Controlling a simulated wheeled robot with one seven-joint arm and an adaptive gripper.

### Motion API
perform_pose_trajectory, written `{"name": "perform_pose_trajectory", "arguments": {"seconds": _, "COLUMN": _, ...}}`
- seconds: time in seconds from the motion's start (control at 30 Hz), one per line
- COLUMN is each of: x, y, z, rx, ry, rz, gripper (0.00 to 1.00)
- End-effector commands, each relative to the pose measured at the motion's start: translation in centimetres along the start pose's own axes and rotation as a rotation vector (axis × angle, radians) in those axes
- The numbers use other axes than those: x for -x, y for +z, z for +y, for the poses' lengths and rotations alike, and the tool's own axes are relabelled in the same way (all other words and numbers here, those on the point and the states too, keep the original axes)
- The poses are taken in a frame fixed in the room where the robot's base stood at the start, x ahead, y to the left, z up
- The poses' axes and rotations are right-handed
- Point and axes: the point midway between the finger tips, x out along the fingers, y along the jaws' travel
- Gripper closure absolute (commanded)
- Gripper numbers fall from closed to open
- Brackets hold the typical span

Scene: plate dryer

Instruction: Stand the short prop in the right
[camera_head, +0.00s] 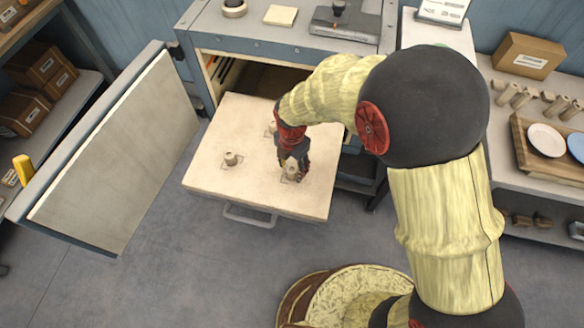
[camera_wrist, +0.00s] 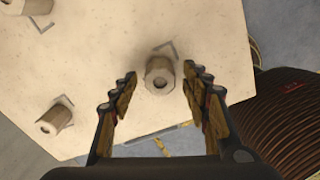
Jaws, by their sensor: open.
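A short, light brown prop (camera_wrist: 159,76) stands on the pale pulled-out shelf (camera_head: 215,185), at its right front, by a dark corner mark. It seems upright; in the head view the prop (camera_head: 291,169) is partly hidden by my gripper. My gripper (camera_head: 292,163) points down over it. In the wrist view my gripper (camera_wrist: 159,75) is open, with one finger on each side of the prop and gaps visible. A second prop (camera_head: 231,158) stands at the shelf's left, also in the wrist view (camera_wrist: 55,119). A third prop (camera_head: 271,127) stands farther back, partly hidden by my gripper.
The dryer's open door (camera_head: 120,155) stands left of the shelf. A handle (camera_head: 250,216) runs along the shelf's front edge. A side bench at right holds several spare props (camera_head: 520,97), a cardboard box (camera_head: 528,56) and a wooden tray (camera_head: 545,170) with plates.

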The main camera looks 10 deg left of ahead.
Motion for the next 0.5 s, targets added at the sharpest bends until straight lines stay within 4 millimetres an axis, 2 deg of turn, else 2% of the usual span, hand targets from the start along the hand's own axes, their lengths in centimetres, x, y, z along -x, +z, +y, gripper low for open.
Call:
{"name": "perform_pose_trajectory", "arguments": {"seconds": 0.03, "x": 1.2, "y": 0.0, "z": 0.1, "rx": 0.000, "ry": 0.002, "rz": -0.001, "gripper": 0.53}}
{"name": "perform_pose_trajectory", "arguments": {"seconds": 0.3, "x": 6.8, "y": 0.0, "z": 0.0, "rx": 0.000, "ry": 0.002, "rz": -0.001, "gripper": 0.53}}
{"name": "perform_pose_trajectory", "arguments": {"seconds": 0.5, "x": 9.6, "y": 0.0, "z": 0.0, "rx": 0.000, "ry": 0.001, "rz": 0.000, "gripper": 0.53}}
